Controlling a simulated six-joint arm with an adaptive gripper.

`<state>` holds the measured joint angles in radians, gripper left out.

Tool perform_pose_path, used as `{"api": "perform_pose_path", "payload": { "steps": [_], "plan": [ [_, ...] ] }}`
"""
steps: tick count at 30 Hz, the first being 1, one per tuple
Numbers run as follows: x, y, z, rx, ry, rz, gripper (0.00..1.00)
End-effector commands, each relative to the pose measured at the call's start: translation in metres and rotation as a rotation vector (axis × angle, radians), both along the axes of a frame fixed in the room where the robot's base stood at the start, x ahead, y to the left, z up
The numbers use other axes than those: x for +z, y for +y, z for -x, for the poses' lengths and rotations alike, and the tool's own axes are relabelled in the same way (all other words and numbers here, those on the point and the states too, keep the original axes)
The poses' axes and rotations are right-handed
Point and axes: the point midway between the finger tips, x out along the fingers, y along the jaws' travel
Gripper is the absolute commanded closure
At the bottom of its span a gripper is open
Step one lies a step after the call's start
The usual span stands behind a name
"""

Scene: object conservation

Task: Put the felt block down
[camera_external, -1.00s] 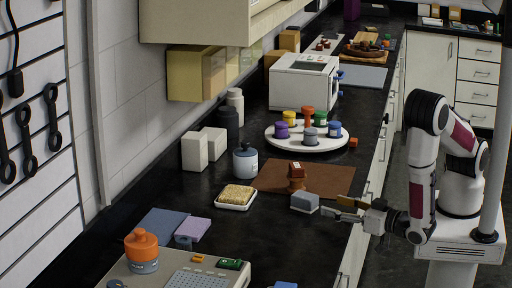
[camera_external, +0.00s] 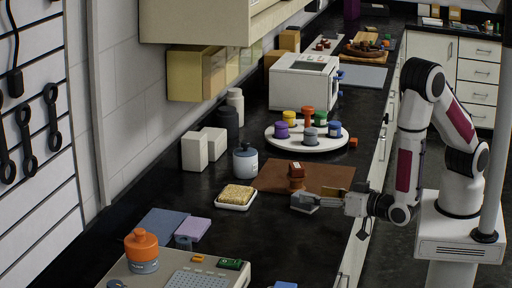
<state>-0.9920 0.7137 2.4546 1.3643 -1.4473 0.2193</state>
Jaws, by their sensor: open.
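The felt block (camera_external: 302,208), small and grey with a pale lower edge, rests on the dark counter (camera_external: 270,233) just in front of the brown mat (camera_external: 270,177). My gripper (camera_external: 310,202) reaches in from the right, low over the counter, with its fingers at the block. The fingers are open and cover part of the block. I cannot tell whether either finger touches it.
A brown stamp-like object (camera_external: 297,178) stands on the mat just behind the block. A white dish with a yellow sponge-like pad (camera_external: 236,196) lies to the left. A round white tray (camera_external: 280,142) with several coloured pieces stands farther back.

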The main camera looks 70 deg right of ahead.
Motion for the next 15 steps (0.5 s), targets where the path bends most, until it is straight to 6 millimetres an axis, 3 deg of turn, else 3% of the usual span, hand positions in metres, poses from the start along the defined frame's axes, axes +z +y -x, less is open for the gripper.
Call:
{"api": "perform_pose_path", "payload": {
  "steps": [15],
  "plan": [
    [0.062, 0.006, -0.064, 0.078, 0.046, -0.260, 0.32]
  ]
}}
